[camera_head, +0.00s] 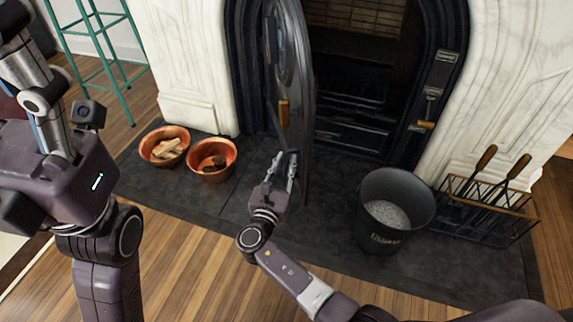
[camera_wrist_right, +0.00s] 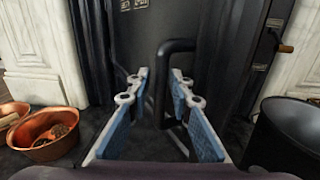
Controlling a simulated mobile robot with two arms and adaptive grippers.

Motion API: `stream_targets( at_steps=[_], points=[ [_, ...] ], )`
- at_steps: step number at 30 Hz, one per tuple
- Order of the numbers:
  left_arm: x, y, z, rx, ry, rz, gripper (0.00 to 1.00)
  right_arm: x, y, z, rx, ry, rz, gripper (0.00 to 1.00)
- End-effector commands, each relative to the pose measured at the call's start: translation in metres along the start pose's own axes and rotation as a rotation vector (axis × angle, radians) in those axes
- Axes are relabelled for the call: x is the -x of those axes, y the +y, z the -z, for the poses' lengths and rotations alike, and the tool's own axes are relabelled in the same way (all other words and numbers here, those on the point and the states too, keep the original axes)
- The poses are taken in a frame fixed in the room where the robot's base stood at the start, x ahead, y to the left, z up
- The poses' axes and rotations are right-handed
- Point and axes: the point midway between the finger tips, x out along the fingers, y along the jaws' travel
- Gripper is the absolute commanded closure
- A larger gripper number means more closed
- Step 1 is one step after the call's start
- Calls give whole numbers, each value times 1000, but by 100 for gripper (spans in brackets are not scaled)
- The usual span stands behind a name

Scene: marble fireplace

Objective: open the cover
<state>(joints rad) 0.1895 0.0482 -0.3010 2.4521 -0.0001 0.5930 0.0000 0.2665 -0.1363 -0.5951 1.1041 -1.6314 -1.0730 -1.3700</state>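The cover (camera_head: 288,60) is a dark arched metal door at the fireplace. In the head view it stands swung out at the left side of the opening, seen nearly edge-on, and the firebox (camera_head: 365,80) shows to its right. A wooden knob (camera_head: 284,113) is on it. My right gripper (camera_head: 287,162) is low beside the cover's lower part. In the right wrist view its two blue-padded fingers (camera_wrist_right: 160,95) are apart, with a bent black handle bar (camera_wrist_right: 177,46) showing between and beyond them. I cannot tell whether they touch it. My left gripper is out of view.
Two copper bowls (camera_head: 212,172) stand on the dark hearth to the left, with wood and dark lumps inside. A black bucket (camera_head: 372,235) and a wire tool rack (camera_head: 490,232) stand to the right. A green stool (camera_head: 100,45) is at the upper left.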

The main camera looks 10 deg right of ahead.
Motion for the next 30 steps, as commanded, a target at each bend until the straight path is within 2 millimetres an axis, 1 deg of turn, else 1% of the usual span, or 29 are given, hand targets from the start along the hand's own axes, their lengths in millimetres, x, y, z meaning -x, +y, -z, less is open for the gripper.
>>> stream_targets(
  at_steps=[10,14,17,24,27,30],
  points=[
    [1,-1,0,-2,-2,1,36,2,-2,3,1,5,3,71],
    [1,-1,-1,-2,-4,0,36,12,-1,4,0,6,2,71],
    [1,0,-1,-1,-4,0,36,28,-1,4,0,8,2,71],
    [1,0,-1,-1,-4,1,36,80,-1,4,0,8,2,71],
    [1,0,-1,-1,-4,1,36,98,0,3,1,7,2,71],
    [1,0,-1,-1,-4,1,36,111,0,3,1,7,1,71]
  ],
)
